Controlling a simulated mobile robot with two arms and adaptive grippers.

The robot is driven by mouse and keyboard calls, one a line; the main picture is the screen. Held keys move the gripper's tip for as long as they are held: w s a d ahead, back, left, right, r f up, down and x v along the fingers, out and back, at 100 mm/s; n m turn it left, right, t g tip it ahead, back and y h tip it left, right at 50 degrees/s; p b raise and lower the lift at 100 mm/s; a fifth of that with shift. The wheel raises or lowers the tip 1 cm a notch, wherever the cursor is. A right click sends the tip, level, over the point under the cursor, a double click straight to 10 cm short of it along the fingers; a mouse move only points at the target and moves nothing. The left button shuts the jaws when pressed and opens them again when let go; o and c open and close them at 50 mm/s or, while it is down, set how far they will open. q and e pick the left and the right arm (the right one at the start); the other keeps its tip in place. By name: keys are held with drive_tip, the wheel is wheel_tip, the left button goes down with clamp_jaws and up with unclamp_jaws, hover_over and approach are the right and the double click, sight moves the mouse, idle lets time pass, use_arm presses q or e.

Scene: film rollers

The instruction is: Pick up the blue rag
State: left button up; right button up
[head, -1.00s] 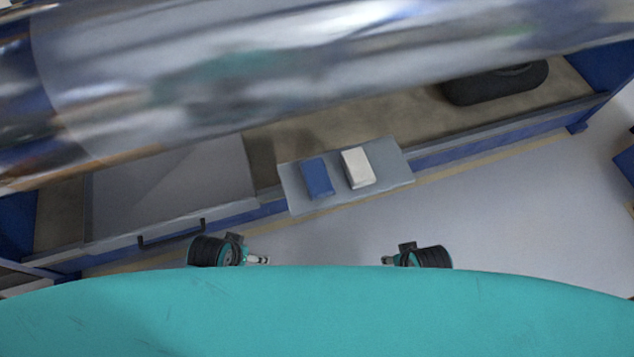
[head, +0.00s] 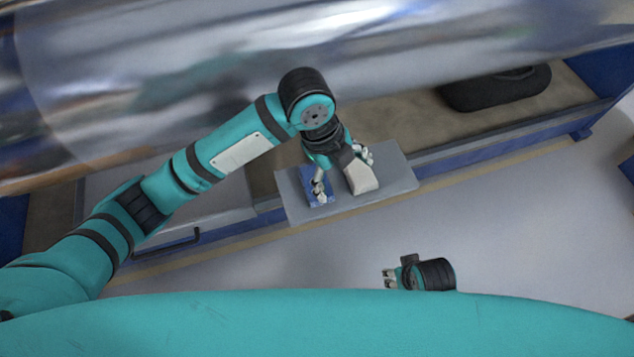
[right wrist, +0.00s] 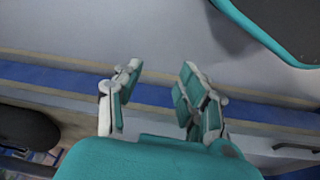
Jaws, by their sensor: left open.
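The blue rag (head: 309,184) is a folded blue block on a grey tray (head: 399,181). A white block (head: 363,181) sits to its right on the tray. In the head view my left gripper (head: 343,174) is above the tray with its fingers spread open. Its left finger is over the blue rag and hides part of it; the other finger is beside the white block's upper end. I cannot tell whether either finger touches. My right gripper (head: 389,278) is below the tray in the head view, empty; the right wrist view shows its fingers (right wrist: 160,78) apart.
A large shiny roller (head: 180,70) spans the top of the head view, close to my left arm. A black object (head: 497,90) lies on the brown surface at right. A grey panel with a dark handle (head: 165,243) is left of the tray. Open floor (head: 520,220) lies at right.

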use_arm(q)
drive_tip(key=w+a+r+m+y, duration=0.3)
drive_tip(key=w+a+r+m, duration=0.1)
drive_tip(key=w+a+m, duration=0.15)
use_arm(e)
drive_tip(key=s+x, duration=0.1)
drive_tip(key=x, duration=0.4)
use_arm(q)
drive_tip(key=b, duration=0.3)
hover_over(306, 173)
drive_tip(key=s+d, duration=0.2)
drive_tip(key=d, duration=0.1)
drive_tip(key=shift+n, duration=0.35)
drive_tip(key=f, duration=1.1)
drive_tip(key=shift+s+a, duration=0.15)
drive_tip(key=shift+s, duration=0.05)
wheel_tip(306, 173, down, 6)
drive_tip(key=shift+w+r+b, duration=0.15)
drive_tip(key=shift+b, duration=0.5)
drive_tip(key=shift+f, duration=0.35)
drive_tip(key=c, duration=1.2)
use_arm(e)
drive_tip(key=w+v, duration=0.2)
drive_tip(key=v, duration=1.3)
drive_tip(key=shift+r+t, duration=0.4)
